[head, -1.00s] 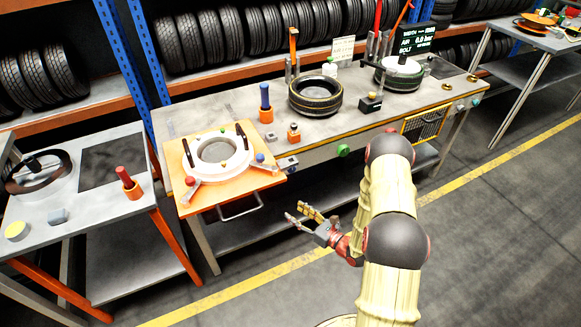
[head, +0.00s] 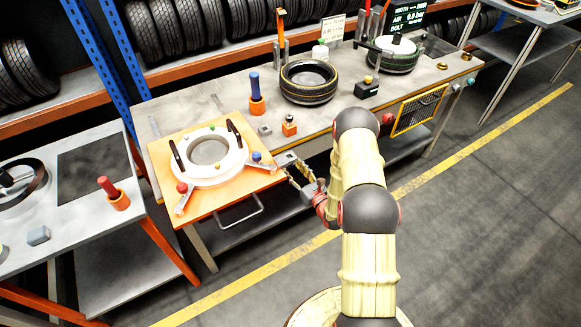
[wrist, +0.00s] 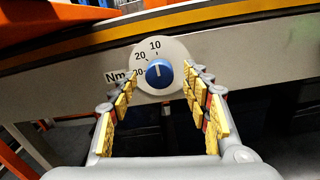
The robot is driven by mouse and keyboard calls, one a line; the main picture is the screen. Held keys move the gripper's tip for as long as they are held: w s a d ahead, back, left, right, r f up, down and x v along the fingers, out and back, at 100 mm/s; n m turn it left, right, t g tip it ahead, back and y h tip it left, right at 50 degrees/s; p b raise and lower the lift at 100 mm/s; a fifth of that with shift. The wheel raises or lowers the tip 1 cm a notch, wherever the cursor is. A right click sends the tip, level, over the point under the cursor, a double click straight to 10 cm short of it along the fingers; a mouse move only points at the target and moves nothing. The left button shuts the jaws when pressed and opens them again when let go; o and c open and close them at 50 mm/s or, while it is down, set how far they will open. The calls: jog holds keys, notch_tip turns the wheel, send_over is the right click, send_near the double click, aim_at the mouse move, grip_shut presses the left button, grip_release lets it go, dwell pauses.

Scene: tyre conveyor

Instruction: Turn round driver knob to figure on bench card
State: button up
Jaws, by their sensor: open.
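In the wrist view a blue round driver knob (wrist: 159,73) sits on a pale round dial (wrist: 145,52) on the bench's front face. The dial reads "Nm", 10, 20 and a partly covered figure at lower left. The knob's white mark points up, close to 10. My gripper (wrist: 160,88) is open, its yellow-padded fingers to the left and right of the knob, with no clear contact. In the head view my gripper (head: 300,172) is at the bench's front edge, and the knob cannot be made out there. The white bench card (head: 331,28) stands at the back; its text is too small to read.
An orange board (head: 157,157) with a white ring (head: 235,160) juts from the bench left of my gripper. A tyre (head: 309,88), a dark box (head: 367,88) and a blue-handled tool (head: 256,90) stand on the bench. A wire basket (head: 418,110) hangs at its front right.

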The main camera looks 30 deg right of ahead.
jog(key=shift+w, duration=0.9)
jog(key=shift+c, duration=1.3)
jog(key=c, duration=0.9)
